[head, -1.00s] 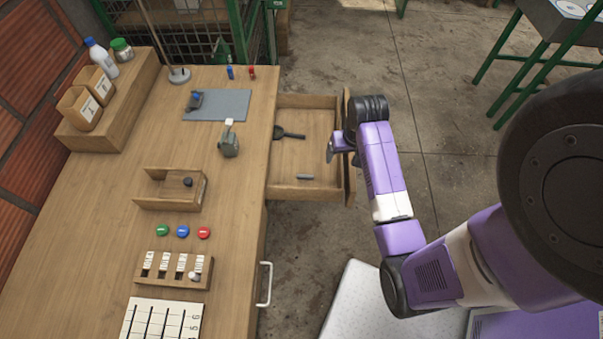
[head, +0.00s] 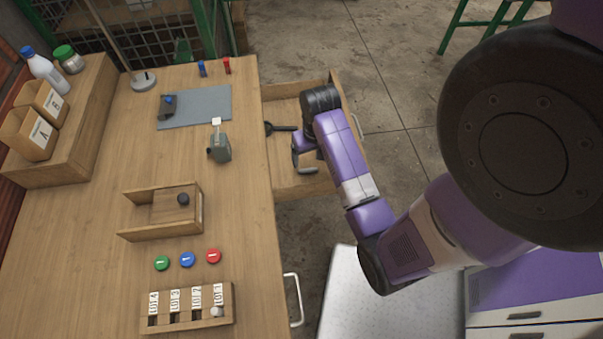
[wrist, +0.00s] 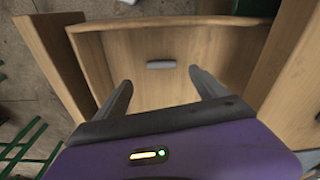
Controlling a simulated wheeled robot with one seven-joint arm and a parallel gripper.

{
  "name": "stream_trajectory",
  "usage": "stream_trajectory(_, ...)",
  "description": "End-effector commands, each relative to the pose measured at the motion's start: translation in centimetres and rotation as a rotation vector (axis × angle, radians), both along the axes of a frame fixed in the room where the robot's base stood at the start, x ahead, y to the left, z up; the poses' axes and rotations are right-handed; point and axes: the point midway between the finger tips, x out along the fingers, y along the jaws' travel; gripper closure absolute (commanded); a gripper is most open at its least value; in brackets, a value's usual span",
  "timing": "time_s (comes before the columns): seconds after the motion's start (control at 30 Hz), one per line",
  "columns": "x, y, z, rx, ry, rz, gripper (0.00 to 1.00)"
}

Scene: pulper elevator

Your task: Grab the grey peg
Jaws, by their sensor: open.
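The grey peg (wrist: 161,65) lies on the floor of the open wooden drawer (head: 289,181). In the wrist view it is small, lies crosswise and shows beyond the fingertips, about midway between them. In the head view my gripper (head: 299,158) is over the drawer, close to the peg (head: 309,170), which shows just below the fingers. In the wrist view my gripper (wrist: 161,79) is open, with nothing between its two grey fingers. The peg looks apart from both fingers.
A black tool (head: 280,127) lies in the drawer's left part. The wooden table (head: 110,215) left of the drawer carries a grey mat (head: 205,105), a small wooden box (head: 132,230) and coloured discs. A green stand (head: 483,22) is at the back right.

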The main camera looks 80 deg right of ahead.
Motion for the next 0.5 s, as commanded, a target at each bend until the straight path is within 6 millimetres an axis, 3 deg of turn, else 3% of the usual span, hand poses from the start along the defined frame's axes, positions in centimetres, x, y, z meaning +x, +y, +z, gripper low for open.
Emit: stream_trajectory(0.5, 0.4, -0.6, -5.4, 0.003, 0.002, -0.001, 0.19)
